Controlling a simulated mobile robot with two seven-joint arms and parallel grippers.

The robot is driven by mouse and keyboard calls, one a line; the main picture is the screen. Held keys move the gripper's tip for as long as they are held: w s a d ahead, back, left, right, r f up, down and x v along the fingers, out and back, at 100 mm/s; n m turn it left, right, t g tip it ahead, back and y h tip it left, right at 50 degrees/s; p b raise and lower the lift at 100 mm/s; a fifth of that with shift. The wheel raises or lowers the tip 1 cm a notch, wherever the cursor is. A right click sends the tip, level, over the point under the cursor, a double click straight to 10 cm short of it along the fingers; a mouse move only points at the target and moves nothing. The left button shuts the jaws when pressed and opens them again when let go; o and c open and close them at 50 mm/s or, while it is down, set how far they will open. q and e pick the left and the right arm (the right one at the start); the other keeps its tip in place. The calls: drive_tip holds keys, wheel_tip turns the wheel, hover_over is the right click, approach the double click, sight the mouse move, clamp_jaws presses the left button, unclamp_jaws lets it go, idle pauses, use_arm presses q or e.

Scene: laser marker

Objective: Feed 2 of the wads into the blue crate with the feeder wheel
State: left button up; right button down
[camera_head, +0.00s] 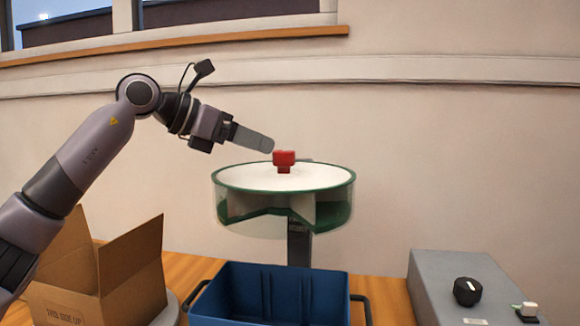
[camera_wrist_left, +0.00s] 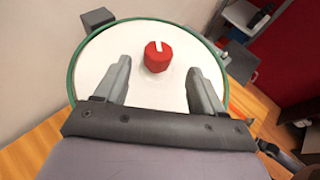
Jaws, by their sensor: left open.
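The feeder wheel (camera_head: 230,186) is a round drum with a white top, a green rim and clear sides with dividers. A red knob (camera_head: 284,157) with a white mark stands at the middle of its top. My left gripper (camera_head: 268,147) is just left of the knob, above the wheel. In the left wrist view the left gripper (camera_wrist_left: 160,75) is open, and the red knob (camera_wrist_left: 157,58) lies ahead between its fingers, apart from them. The blue crate (camera_head: 245,285) stands below the wheel. I cannot make out any wads. My right gripper is not in view.
An open cardboard box (camera_head: 132,255) stands at the left on the wooden table (camera_head: 388,300). A grey box with a black dial (camera_head: 467,291) and a small switch (camera_head: 527,310) is at the right. The wall is behind the wheel.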

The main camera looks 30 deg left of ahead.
sight(278, 152)
use_arm(q)
drive_tip(key=shift+w+f, duration=0.2)
drive_tip(key=shift+w, duration=0.05)
drive_tip(key=shift+w+d, duration=0.1)
drive_tip(key=shift+w, duration=0.1)
drive_tip(key=p+x, duration=0.1)
drive_tip(key=x, duration=0.4)
drive_tip(key=shift+w+d+f, duration=0.15)
drive_tip(key=shift+d, duration=0.15)
drive_tip(key=shift+w+d+f, duration=0.15)
drive_tip(key=shift+w+d, duration=0.05)
drive_tip(key=shift+w, duration=0.15)
clamp_jaws()
